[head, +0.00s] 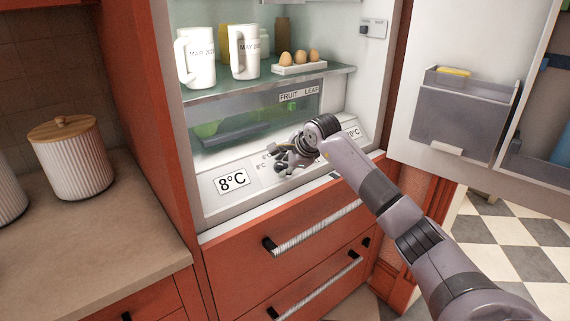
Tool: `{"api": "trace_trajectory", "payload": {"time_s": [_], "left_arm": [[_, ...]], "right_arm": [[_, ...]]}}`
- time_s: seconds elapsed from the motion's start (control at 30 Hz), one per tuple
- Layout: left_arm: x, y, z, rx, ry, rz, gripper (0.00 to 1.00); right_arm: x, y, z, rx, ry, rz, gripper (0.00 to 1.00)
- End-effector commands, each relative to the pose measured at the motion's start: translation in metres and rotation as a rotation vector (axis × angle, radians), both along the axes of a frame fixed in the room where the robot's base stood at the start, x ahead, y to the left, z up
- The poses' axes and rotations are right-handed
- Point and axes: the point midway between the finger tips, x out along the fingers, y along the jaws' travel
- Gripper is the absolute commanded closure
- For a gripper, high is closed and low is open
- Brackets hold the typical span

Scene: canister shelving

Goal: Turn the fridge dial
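The open fridge has a sloped white control panel (215,203) along its bottom front edge. Small temperature marks show just left of my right gripper (284,161). My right gripper is down at the middle of the panel, among these marks. It covers the spot there, so I cannot make out the dial itself. The fingers are small and overlap, so their opening is unclear. My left gripper is not in view.
Above the panel are a clear drawer (250,115) and a glass shelf (270,78) with white jugs (245,52) and an egg tray (299,68). The open fridge door (412,152) stands at right. A counter with a ribbed canister (75,163) is at left.

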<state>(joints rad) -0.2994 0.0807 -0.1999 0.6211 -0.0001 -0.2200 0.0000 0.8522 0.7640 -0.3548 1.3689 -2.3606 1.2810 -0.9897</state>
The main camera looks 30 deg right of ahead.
Motion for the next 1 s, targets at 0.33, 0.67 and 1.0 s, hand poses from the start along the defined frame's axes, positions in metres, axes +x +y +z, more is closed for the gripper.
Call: {"api": "trace_trajectory", "payload": {"time_s": [0.33, 0.67, 1.0], "left_arm": [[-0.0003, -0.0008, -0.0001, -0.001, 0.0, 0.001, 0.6], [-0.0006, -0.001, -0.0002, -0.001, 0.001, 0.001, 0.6], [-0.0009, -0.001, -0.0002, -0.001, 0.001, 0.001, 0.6]], "right_arm": [[-0.0001, -0.0001, 0.0002, 0.0, 0.0, 0.0, 0.77], [-0.0003, -0.0001, 0.0, 0.001, 0.001, 0.0, 0.99], [-0.0003, -0.0002, 0.0, 0.002, 0.001, -0.002, 1.0]]}}
